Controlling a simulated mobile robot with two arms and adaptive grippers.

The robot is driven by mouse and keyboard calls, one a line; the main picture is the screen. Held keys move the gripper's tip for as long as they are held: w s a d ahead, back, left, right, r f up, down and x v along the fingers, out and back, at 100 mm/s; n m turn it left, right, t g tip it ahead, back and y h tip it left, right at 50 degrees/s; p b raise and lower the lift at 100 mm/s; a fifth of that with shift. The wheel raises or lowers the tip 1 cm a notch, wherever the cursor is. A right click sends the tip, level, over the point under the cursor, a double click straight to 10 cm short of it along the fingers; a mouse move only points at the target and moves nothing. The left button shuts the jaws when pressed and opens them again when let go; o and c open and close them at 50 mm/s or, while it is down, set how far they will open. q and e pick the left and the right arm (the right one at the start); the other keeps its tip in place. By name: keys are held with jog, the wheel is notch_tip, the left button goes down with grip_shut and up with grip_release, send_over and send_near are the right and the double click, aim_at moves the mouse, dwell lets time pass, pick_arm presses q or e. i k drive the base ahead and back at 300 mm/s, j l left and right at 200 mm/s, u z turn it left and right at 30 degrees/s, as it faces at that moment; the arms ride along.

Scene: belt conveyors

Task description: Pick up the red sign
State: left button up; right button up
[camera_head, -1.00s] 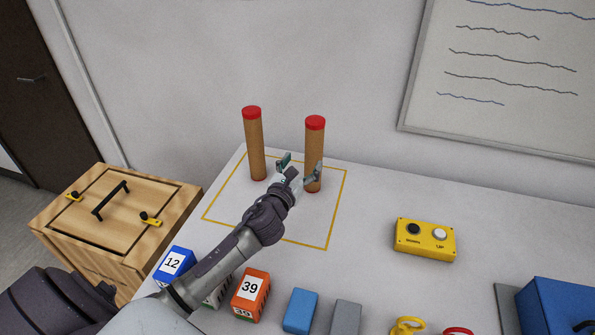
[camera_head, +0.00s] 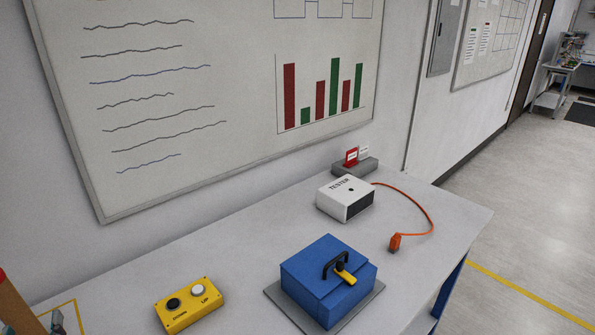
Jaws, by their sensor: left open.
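The red sign (camera_head: 351,157) is a small upright plate with a white label. It stands in a grey block (camera_head: 368,168) at the far back of the table, beside a white sign (camera_head: 364,151). My right gripper is out of view.
A white tester box (camera_head: 340,207) stands just in front of the grey block, with an orange cable and plug (camera_head: 395,242) on its right. A blue box (camera_head: 318,274) and a yellow button box (camera_head: 189,305) are nearer. The wall stands behind the table.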

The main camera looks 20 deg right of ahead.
aim_at(351, 154)
jog(key=z, duration=1.05)
jog(key=k+l, duration=0.05)
